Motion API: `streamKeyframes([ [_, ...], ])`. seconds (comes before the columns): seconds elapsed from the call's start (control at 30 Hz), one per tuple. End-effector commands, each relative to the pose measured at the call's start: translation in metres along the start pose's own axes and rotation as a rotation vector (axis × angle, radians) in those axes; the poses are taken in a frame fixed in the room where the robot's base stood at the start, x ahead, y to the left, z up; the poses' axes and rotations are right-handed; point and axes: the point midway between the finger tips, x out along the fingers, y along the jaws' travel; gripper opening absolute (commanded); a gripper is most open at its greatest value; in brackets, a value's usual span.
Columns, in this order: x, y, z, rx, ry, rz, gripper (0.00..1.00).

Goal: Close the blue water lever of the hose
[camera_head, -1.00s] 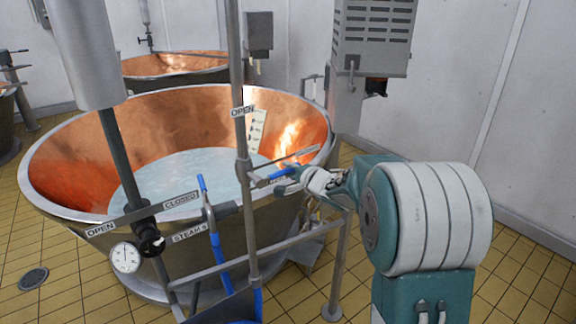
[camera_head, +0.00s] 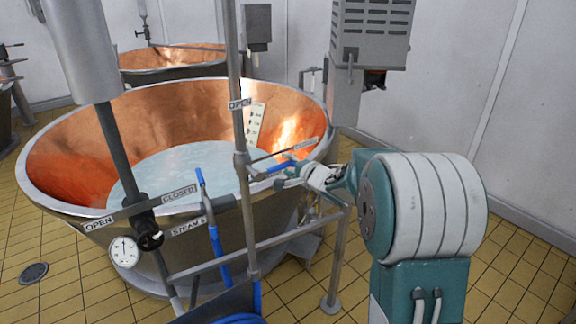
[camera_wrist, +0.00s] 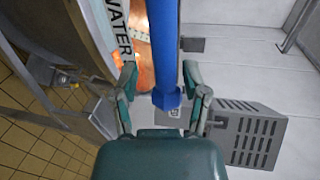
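The blue water lever (camera_head: 281,167) sticks out to the right from the vertical grey pipe, in front of the copper vat's rim. In the wrist view the blue lever (camera_wrist: 165,45) comes down from the top, and its end lies between my fingers. A label reading WATER (camera_wrist: 120,28) is beside it. My gripper (camera_head: 288,178) is at the lever in the head view. In the wrist view my gripper (camera_wrist: 160,72) has its two fingers apart, one on each side of the lever. A gap shows on the left; contact on the right is unclear.
A copper vat (camera_head: 90,125) with liquid stands behind the pipes. Another blue handle (camera_head: 200,177) is near the STEAM label (camera_head: 188,226). A dial gauge (camera_head: 125,251) is at lower left. A grey vented box (camera_head: 372,32) hangs behind my arm. Tiled floor is clear at right.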

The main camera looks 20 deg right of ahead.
Motion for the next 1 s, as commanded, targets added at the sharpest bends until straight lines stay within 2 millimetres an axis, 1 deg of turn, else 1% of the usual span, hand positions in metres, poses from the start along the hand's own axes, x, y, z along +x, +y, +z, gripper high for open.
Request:
streamKeyframes([
  [0.17, -0.002, -0.001, 0.000, -0.001, 0.000, -0.002, 0.58],
  [0.27, -0.011, -0.002, 0.000, -0.002, 0.000, -0.002, 0.58],
  [0.37, -0.029, -0.002, -0.001, -0.002, 0.002, -0.003, 0.58],
  [0.6, -0.079, -0.001, -0.002, -0.001, 0.004, -0.002, 0.58],
  [0.7, -0.097, 0.000, -0.002, -0.001, 0.003, -0.001, 0.58],
  [0.83, -0.112, 0.001, -0.002, 0.000, 0.001, -0.001, 0.58],
  [1.0, -0.119, 0.001, -0.001, 0.001, 0.001, 0.001, 0.58],
])
